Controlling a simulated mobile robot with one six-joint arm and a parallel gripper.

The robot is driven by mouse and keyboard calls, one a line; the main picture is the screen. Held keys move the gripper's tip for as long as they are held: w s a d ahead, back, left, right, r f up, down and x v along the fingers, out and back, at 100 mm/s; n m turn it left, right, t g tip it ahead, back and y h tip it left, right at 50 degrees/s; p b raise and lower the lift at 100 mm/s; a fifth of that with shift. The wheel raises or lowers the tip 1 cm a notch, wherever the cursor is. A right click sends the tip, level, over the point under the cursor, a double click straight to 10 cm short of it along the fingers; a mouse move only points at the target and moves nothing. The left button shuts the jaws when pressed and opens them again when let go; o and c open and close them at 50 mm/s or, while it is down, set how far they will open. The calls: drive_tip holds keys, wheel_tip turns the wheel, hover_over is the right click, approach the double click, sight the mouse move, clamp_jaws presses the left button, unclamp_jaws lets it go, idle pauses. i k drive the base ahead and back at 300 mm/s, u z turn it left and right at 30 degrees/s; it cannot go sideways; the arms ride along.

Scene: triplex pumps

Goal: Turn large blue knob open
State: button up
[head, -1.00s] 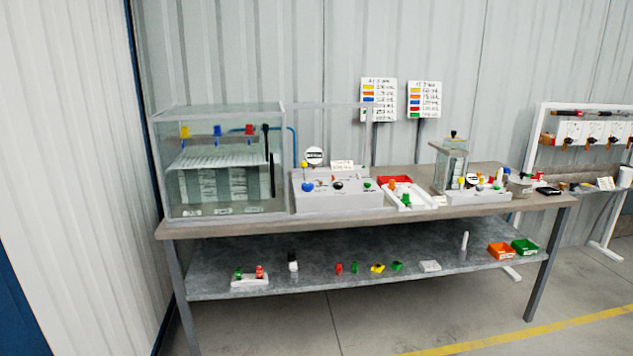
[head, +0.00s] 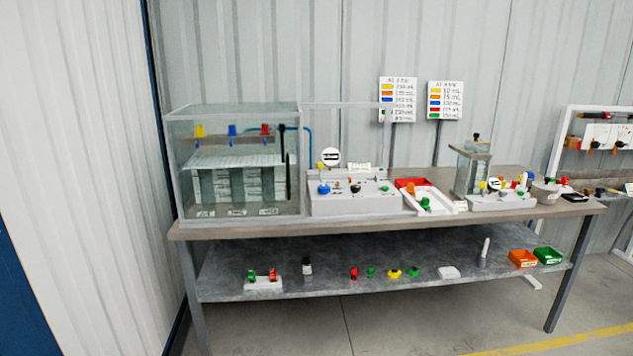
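A large blue knob (head: 323,189) sits on the front left of a white panel box (head: 350,206) on the table, just right of the glass tank. A black knob (head: 355,188) and a small green knob (head: 384,188) are beside it on the same box. A smaller blue knob (head: 232,130) shows in the upper part of the tank, between a yellow one (head: 199,131) and a red one (head: 265,130). Which way the large blue knob is turned is too small to tell. My gripper is not in view.
The table (head: 400,222) has a lower shelf (head: 320,290) with several small coloured parts and bins. A glass tank (head: 180,185) fills its left end. A white tray (head: 428,200) and a second small rig (head: 500,202) stand right. The floor in front is clear.

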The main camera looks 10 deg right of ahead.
sight(323, 189)
drive_tip(key=i, duration=0.85)
drive_tip(key=z, duration=0.05)
